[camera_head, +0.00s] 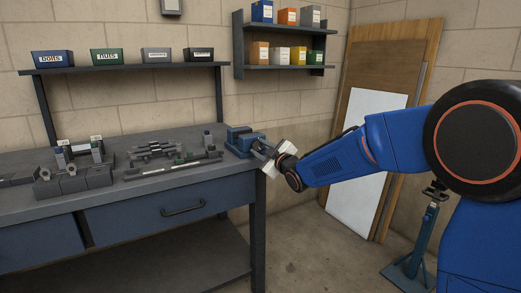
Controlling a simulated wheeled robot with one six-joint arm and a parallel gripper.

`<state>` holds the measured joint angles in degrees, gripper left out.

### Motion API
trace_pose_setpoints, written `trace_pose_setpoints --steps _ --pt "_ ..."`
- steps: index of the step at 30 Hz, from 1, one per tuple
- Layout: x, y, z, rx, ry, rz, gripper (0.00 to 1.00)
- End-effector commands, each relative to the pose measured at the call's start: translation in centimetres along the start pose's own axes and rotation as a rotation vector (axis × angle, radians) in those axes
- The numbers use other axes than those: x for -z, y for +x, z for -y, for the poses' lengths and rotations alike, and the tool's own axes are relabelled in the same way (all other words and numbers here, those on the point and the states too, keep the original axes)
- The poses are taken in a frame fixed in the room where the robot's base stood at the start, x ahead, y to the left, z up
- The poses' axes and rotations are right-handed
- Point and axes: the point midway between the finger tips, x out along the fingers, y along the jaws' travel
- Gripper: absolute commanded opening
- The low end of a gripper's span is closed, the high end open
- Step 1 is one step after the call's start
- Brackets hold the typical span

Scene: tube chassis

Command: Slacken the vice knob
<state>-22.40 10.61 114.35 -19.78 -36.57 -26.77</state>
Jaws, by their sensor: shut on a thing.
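The blue vice (240,139) sits on the right end of the grey workbench (110,196), near its right edge. My gripper (262,150) reaches in from the right and is at the vice's right side. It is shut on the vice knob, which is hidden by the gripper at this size. My blue arm stretches from the gripper to the right side of the view.
Grey fixtures with metal parts (75,170) and a rack of tubes (165,157) stand left of the vice. A wall shelf (284,70) with boxes hangs above. Boards (375,120) lean on the wall behind my arm. A blue stand (415,250) is on the floor at right.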

Motion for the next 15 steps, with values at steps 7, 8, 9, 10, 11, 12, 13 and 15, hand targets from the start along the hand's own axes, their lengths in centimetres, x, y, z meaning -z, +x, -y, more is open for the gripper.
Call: trace_pose_setpoints --steps 7,8,9,10,11,12,13,15 --pt "0.07 0.06 -0.03 -0.001 -0.233 -0.001 0.09" --pt "0.07 0.06 -0.04 -0.001 -0.262 -0.001 0.09" --pt "0.08 0.06 -0.04 -0.001 -0.300 -0.001 0.09" --pt "0.08 0.07 -0.04 -0.001 -0.328 -0.001 0.09" --pt "0.08 0.07 -0.04 -0.001 -0.356 -0.002 0.09" --pt "0.09 0.07 -0.04 -0.001 -0.392 -0.002 0.09" --pt "0.09 0.07 -0.04 -0.001 -0.419 -0.002 0.10" --pt "0.10 0.08 -0.05 -0.001 -0.479 -0.002 0.10"
